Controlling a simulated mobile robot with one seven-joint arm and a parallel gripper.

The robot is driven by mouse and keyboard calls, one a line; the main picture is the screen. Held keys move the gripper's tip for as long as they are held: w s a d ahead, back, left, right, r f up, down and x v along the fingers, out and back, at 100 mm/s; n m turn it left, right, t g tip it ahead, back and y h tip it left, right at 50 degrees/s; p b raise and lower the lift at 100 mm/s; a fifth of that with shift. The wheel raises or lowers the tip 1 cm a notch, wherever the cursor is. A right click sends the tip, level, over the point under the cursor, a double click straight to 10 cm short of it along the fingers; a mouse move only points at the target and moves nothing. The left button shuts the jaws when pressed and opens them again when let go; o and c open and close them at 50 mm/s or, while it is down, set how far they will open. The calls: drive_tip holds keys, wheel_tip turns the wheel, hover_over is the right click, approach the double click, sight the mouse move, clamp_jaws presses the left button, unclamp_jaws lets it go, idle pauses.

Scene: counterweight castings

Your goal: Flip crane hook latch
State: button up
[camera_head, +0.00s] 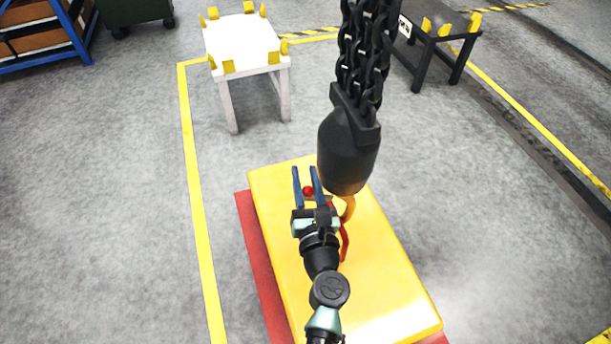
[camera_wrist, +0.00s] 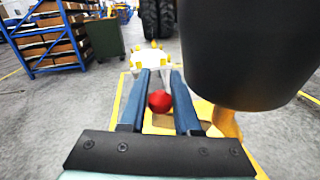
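The crane hook hangs from a heavy black chain (camera_head: 364,50). Its black hook block (camera_head: 348,150) fills the upper right of the wrist view (camera_wrist: 250,50). Below the block, part of the orange hook (camera_head: 348,208) shows; it also shows in the wrist view (camera_wrist: 226,122). A red ball knob (camera_head: 308,191), seemingly on the latch, shows between my fingers in the wrist view (camera_wrist: 160,101). My gripper (camera_head: 305,178) is open, with blue fingers on either side of the knob, left of the hook. Contact with the knob cannot be told. The rest of the latch is mostly hidden.
A yellow casting (camera_head: 385,285) lies below on a red base (camera_head: 262,265); a red bar (camera_head: 344,243) rises beside the hook. A white stand (camera_head: 242,45) and a dark stand (camera_head: 440,50) stand behind. Grey floor is clear at left and right.

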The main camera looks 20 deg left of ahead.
clamp_jaws()
idle(1.2)
